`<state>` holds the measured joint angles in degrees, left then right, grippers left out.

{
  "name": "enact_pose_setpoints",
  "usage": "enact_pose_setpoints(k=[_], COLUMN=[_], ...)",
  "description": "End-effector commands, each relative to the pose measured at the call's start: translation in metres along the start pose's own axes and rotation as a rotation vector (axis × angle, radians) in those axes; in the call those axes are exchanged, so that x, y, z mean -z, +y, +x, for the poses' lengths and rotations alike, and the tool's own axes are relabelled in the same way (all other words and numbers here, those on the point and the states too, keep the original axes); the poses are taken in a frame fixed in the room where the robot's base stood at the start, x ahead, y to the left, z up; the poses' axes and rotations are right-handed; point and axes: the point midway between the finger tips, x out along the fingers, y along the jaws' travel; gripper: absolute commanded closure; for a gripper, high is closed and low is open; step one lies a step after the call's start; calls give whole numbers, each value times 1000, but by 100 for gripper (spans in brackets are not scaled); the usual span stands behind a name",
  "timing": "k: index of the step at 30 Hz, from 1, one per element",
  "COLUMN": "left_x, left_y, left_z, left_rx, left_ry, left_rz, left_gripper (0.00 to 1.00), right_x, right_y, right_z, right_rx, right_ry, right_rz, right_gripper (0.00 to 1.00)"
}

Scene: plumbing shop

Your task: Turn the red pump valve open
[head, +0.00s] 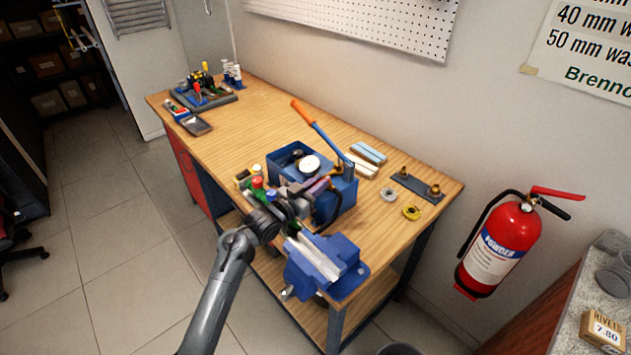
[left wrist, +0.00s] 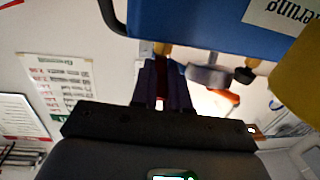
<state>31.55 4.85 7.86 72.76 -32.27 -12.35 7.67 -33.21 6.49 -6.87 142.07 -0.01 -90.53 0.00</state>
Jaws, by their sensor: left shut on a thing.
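The blue test pump (head: 345,190) stands on the workbench, with a white round gauge (head: 309,164) and a lever with an orange grip (head: 303,112). My left gripper (head: 322,187) is at the pump's near side, by the brass fitting. In the left wrist view, the pump's blue wall (left wrist: 200,28) fills the top. There my dark fingers (left wrist: 163,88) are shut close together on the small, dark red valve (left wrist: 177,72) beside a brass fitting (left wrist: 161,50). The fingers hide most of the valve, so its angle cannot be told. My right gripper is not in view.
A blue vise (head: 325,262) sits at the bench's near corner, close below my left arm. The bench's far left middle (head: 235,125) is clear.

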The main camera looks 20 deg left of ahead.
Motion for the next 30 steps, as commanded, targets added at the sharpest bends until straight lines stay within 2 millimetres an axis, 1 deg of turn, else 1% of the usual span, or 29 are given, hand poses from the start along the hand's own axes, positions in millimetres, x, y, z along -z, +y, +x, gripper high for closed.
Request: enact_pose_setpoints(k=[1, 2, 11, 12, 16, 17, 26, 30], left_x=[1, 1, -1, -1, -1, -1, -1, 0], left_y=[2, 2, 1, 1, 2, 2, 2, 2], left_z=[0, -1, -1, -1, -1, -1, -2, -10], left_rx=[15, 22, 33, 33, 32, 32, 32, 32], left_ry=[-4, -4, -4, -4, -3, -3, -3, -2], left_rz=[-3, -2, -1, -1, -1, -1, -1, -1], left_gripper=[100, 100, 100, 82, 62, 60, 60, 60], right_x=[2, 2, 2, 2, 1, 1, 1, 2], right_y=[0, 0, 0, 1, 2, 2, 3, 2], right_z=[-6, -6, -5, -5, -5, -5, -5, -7], right_rx=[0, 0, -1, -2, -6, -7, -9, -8], right_ry=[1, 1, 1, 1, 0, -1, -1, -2], right_rz=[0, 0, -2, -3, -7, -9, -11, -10], right_gripper=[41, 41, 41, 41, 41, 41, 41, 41])
